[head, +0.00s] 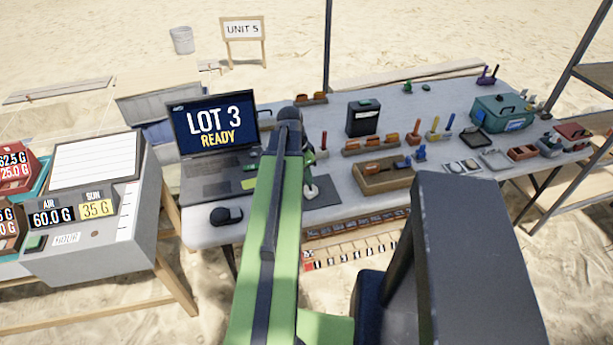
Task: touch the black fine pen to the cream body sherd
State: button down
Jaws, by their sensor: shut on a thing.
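My green arm reaches up the middle of the head view and hides much of the near table. Part of my gripper (307,174) seems to show just right of the arm, low over a dark mat (330,189). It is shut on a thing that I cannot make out. I cannot make out the black fine pen. A small pale piece (311,193), which may be the cream body sherd, lies on the mat's left part, just below the gripper. I cannot tell whether anything touches it.
A laptop (213,135) reading "LOT 3 READY" stands left of my arm, with a dark rounded object (226,216) in front. A wooden tray (385,184) lies right of the mat. A black box (363,118) and a green case (500,111) stand farther back.

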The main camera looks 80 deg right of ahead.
jog(key=shift+f+b, duration=0.7)
dwell(1.5)
notch_tip(320, 180, up, 8)
jog(key=p, duration=0.8)
dwell(0.5)
